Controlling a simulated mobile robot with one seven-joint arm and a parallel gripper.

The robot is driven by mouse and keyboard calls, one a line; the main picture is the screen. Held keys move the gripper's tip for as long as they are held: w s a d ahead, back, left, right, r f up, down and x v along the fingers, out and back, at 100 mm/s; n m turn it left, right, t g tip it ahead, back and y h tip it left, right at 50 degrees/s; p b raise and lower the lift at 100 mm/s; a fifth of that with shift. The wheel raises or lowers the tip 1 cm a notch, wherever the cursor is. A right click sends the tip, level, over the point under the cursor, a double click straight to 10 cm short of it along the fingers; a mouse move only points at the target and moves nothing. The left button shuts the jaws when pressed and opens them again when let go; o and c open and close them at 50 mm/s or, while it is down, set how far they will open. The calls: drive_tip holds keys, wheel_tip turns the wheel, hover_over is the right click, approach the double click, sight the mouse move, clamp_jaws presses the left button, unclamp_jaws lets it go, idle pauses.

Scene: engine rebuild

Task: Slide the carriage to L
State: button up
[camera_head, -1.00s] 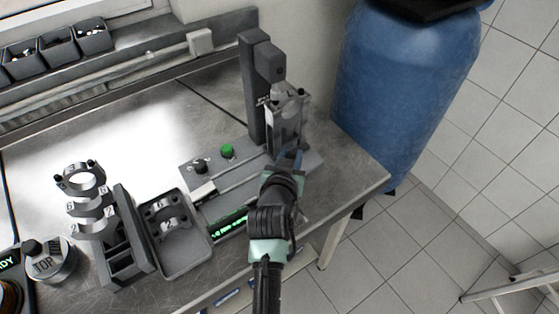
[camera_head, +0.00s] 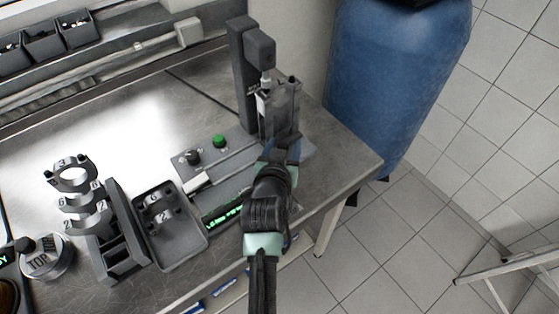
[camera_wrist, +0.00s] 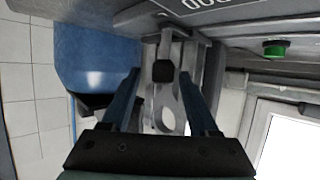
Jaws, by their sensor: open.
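The carriage appears to be the grey metal block (camera_head: 281,108) under the dark upright post at the right end of the bench fixture (camera_head: 233,170). In the wrist view, a pale metal part with a round hole (camera_wrist: 166,108) and a dark knob (camera_wrist: 163,71) lies between my fingers. My gripper (camera_head: 281,150) is at the near side of the block in the head view. In the wrist view my gripper (camera_wrist: 160,95) is open, one blue finger on each side of the metal part. I cannot tell whether either finger touches it. An L mark is not readable.
A green button (camera_head: 219,141), a dark knob (camera_head: 193,157) and a green-lit display (camera_head: 222,214) are on the fixture. A grey tray (camera_head: 174,251) and a rack (camera_head: 121,240) stand left. A blue barrel (camera_head: 395,85) stands beyond the bench's right end.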

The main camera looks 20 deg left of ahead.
drive_tip(key=v, duration=1.1)
drive_tip(key=shift+s+d+r+b, duration=0.1)
drive_tip(key=shift+s+r+b, duration=0.1)
drive_tip(key=shift+s+b, duration=0.15)
drive_tip(key=w+d+r+t, duration=0.1)
drive_tip(key=d+r+t, duration=0.1)
drive_tip(key=r, duration=0.8)
drive_tip(key=w+d+r+t, duration=0.2)
drive_tip(key=r+t, duration=0.1)
drive_tip(key=r, duration=0.6)
drive_tip(key=w+d+r+t, duration=0.1)
drive_tip(key=d+r+t, duration=0.1)
drive_tip(key=r, duration=0.8)
drive_tip(key=s+d+r+t, duration=0.2)
drive_tip(key=s+r, duration=0.3)
drive_tip(key=r, duration=0.5)
drive_tip(key=s+d+r+m+t+h, duration=0.1)
drive_tip(key=s+r+t, duration=0.4)
drive_tip(key=r, duration=0.6)
drive_tip(key=shift+s+d+r+h, duration=0.25)
drive_tip(key=shift+d+r+h, duration=0.1)
drive_tip(key=shift+d, duration=0.4)
drive_tip(key=shift+f, duration=0.1)
